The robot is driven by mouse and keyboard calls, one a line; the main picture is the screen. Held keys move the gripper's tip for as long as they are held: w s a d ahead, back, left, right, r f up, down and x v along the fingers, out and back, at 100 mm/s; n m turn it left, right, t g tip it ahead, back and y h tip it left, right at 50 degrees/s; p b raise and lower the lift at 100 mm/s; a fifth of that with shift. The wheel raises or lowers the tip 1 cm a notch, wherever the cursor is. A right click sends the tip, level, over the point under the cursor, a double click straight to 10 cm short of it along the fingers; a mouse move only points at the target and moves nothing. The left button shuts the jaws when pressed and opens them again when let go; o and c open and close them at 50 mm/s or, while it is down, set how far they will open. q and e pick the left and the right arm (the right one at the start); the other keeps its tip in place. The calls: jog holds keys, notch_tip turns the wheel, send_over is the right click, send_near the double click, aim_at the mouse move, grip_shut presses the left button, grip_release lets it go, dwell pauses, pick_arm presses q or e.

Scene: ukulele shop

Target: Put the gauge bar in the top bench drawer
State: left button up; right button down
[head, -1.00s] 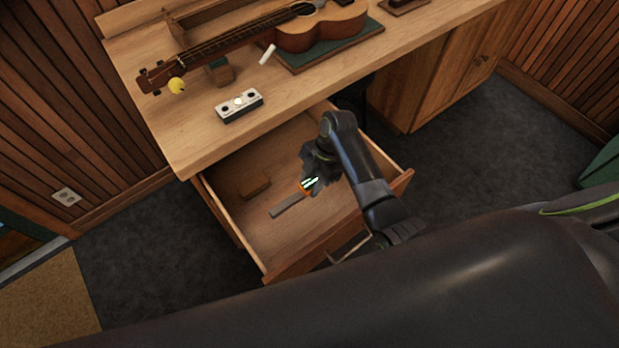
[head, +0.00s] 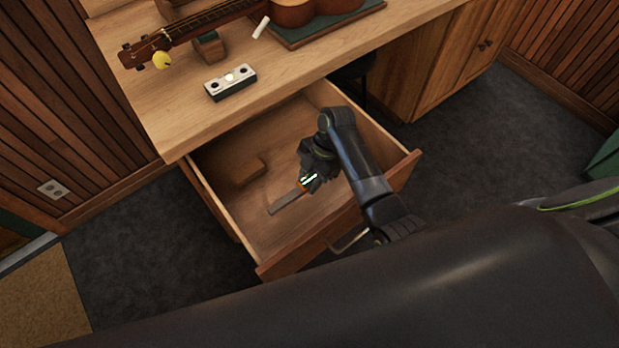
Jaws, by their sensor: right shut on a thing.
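The top bench drawer (head: 283,232) is pulled open below the workbench. My right gripper (head: 303,187) is over the inside of the drawer and shut on the gauge bar (head: 284,203), a thin flat grey bar. The bar points down and left from the gripper, within the drawer's outline. I cannot tell whether it touches the drawer floor. The bar's near end is hidden by the gripper. My left gripper is not in view.
On the bench (head: 165,115) are a white device with dark knobs (head: 230,82), a ukulele (head: 215,17) and a green mat (head: 325,27). The drawer front (head: 330,225) stands beside my right arm.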

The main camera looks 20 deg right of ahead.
jog(key=shift+f+b, duration=1.3)
jog(key=shift+f, duration=1.3)
jog(key=shift+r+p, duration=0.1)
jog(key=shift+p, duration=0.25)
jog(key=c, duration=0.6)
grip_release()
jog(key=shift+c, duration=0.2)
notch_tip(320, 180, up, 7)
jog(key=p, duration=0.7)
jog(key=shift+p, duration=0.35)
jog(key=shift+w, duration=0.1)
